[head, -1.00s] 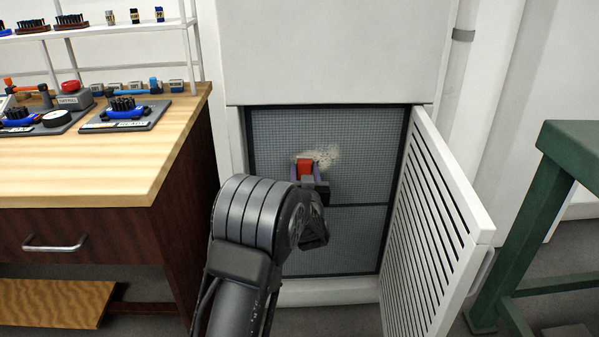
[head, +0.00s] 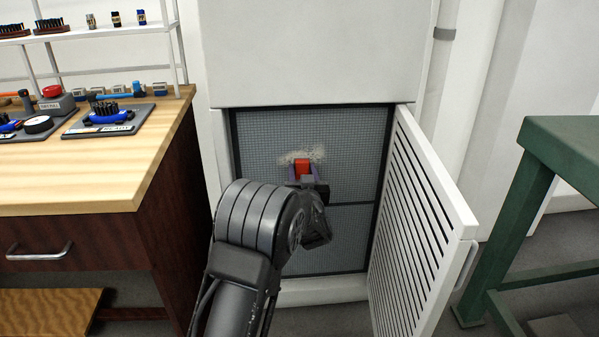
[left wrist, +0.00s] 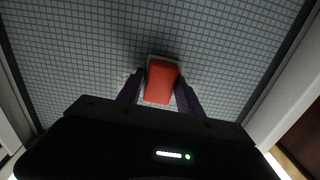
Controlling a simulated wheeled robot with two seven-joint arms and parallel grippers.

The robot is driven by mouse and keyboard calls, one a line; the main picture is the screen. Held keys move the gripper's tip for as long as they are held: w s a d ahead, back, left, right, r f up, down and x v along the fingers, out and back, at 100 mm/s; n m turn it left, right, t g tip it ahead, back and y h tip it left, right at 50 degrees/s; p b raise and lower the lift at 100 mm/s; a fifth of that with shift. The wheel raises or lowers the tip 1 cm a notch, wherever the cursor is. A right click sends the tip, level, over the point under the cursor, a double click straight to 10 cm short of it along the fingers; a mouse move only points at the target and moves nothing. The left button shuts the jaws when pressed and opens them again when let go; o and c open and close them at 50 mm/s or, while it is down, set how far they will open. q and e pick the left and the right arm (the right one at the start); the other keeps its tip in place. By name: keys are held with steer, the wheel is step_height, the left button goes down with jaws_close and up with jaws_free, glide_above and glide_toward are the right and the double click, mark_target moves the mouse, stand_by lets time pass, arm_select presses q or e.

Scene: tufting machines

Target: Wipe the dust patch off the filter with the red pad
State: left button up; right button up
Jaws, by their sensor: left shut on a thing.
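The filter (head: 350,135) is a grey mesh panel set in a dark frame inside the open cabinet; it fills most of the left wrist view (left wrist: 80,50). A pale beige dust patch (head: 290,157) lies on its upper middle. My left gripper (head: 302,173) is shut on the red pad (head: 303,167), in front of the patch's lower part. In the left wrist view the red pad (left wrist: 161,82) sits between the two fingers (left wrist: 159,92), with its far end at the mesh. Whether it presses on the mesh I cannot tell. My right gripper is not in view.
The slatted cabinet door (head: 420,220) stands open to the right of the filter. A wooden workbench (head: 90,180) with brushes and tools is on the left. A green metal table (head: 560,140) stands at the right.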

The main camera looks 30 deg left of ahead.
mark_target(327, 163)
arm_select(q)
steer(key=shift+w+d+r, duration=0.2)
steer(key=shift+w+d, duration=0.05)
steer(key=shift+d, duration=0.05)
steer(key=w+d, duration=0.2)
steer(key=shift+d+p, duration=0.3)
steer(key=shift+d, duration=0.05)
steer(key=shift+f, duration=0.15)
steer(key=shift+w+d+p, duration=0.3)
steer(key=shift+w+d, duration=0.75)
steer(key=shift+d, duration=0.3)
